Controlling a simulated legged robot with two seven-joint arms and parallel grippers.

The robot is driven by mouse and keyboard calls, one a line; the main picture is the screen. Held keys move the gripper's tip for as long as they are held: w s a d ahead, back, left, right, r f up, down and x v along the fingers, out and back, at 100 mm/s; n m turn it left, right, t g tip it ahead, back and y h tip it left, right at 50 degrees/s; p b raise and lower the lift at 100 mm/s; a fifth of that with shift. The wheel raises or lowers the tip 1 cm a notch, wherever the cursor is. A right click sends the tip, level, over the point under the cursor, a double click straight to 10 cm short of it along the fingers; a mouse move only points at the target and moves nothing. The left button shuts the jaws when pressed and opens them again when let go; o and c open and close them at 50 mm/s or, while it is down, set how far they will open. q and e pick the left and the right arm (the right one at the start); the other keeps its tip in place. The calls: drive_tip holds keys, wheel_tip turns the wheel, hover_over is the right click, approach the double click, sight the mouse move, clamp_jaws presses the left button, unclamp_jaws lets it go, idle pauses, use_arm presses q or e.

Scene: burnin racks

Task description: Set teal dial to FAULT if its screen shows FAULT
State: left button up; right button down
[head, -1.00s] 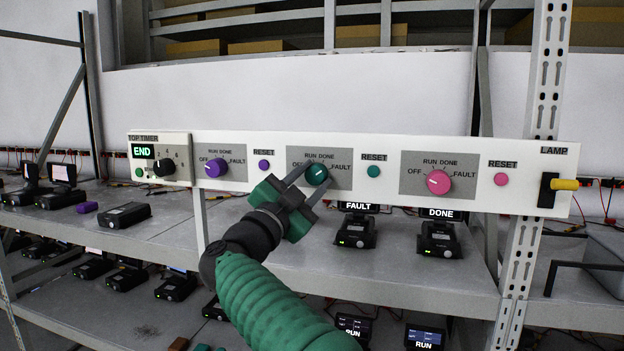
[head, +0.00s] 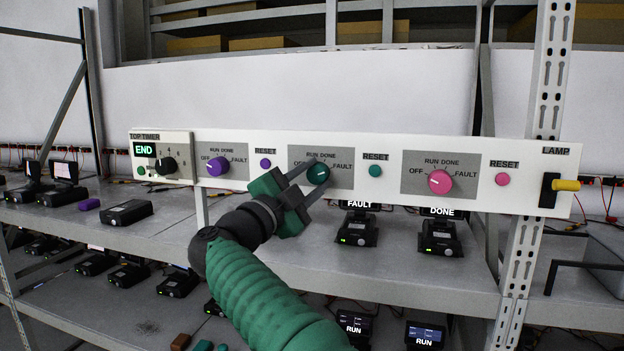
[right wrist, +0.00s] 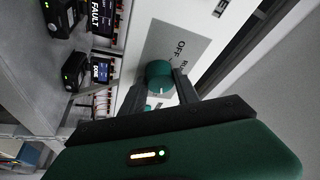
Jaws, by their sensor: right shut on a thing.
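The teal dial (head: 318,174) sits on a grey plate marked OFF, RUN, DONE and FAULT, on the white panel. My right gripper (head: 314,177) is shut on this dial, one finger on either side. In the right wrist view the dial (right wrist: 159,76) is between the fingers. My left gripper is not in view.
The panel also holds a purple dial (head: 218,168), a pink dial (head: 439,181), a teal reset button (head: 375,171) and a yellow-handled lamp switch (head: 565,185). The screen (head: 441,212) below the pink dial reads DONE. A perforated post (head: 523,255) stands at right.

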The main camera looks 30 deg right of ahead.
drive_tip(key=c, duration=0.9)
unclamp_jaws()
drive_tip(key=shift+f, duration=0.1)
drive_tip(key=shift+s+a+f+b, duration=0.1)
drive_tip(key=shift+a+f+b, duration=0.1)
drive_tip(key=shift+a+b, duration=0.15)
drive_tip(key=b+v, duration=0.6)
drive_tip(key=v, duration=1)
